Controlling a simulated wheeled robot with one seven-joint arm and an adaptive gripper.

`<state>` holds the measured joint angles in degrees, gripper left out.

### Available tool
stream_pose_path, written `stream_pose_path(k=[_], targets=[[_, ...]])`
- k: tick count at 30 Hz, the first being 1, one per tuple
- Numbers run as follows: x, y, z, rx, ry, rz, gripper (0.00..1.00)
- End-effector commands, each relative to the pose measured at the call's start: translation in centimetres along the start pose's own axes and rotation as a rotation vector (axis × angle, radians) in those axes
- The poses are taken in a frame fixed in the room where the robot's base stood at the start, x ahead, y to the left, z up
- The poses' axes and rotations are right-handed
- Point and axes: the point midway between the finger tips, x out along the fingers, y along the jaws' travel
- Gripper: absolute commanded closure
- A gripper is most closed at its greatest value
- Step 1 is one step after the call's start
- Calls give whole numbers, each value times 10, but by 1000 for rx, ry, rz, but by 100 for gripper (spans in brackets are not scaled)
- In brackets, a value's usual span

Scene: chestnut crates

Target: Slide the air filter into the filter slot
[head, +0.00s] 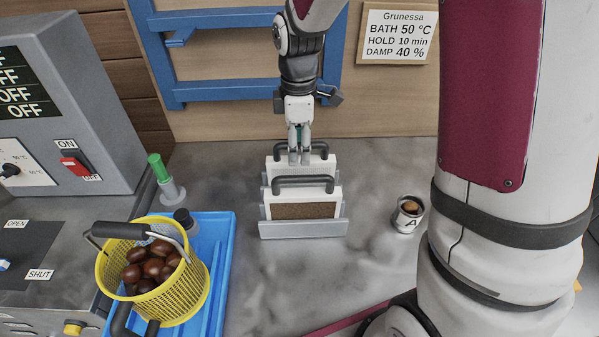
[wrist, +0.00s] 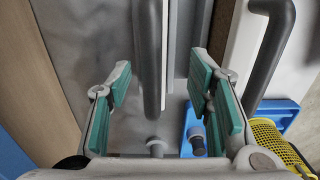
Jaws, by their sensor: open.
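Two white-framed air filters with dark grey handles stand upright, one behind the other. The front filter (head: 303,210) has brown mesh and sits behind a low grey metal holder (head: 303,230). The rear filter (head: 276,167) is mostly hidden behind it. My gripper (head: 299,158) points down at the rear filter's handle (head: 324,148). In the wrist view my gripper (wrist: 161,82) is open, with the rear handle (wrist: 149,55) between its fingers and a gap on each side. The front handle (wrist: 271,45) lies outside the right finger. Which place is the filter slot I cannot tell.
A yellow basket of chestnuts (head: 196,290) stands on a blue tray (head: 223,240) at left, near a green-topped object (head: 160,170). A grey control box (head: 85,100) is further left. A small cup (head: 408,214) marked A stands right. A blue frame (head: 160,60) is behind.

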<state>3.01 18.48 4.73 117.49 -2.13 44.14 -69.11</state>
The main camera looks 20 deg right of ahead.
Motion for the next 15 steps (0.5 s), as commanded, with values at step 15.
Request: stream_pose_path(k=[15], targets=[[55,6,6,3,-2,-3,53]])
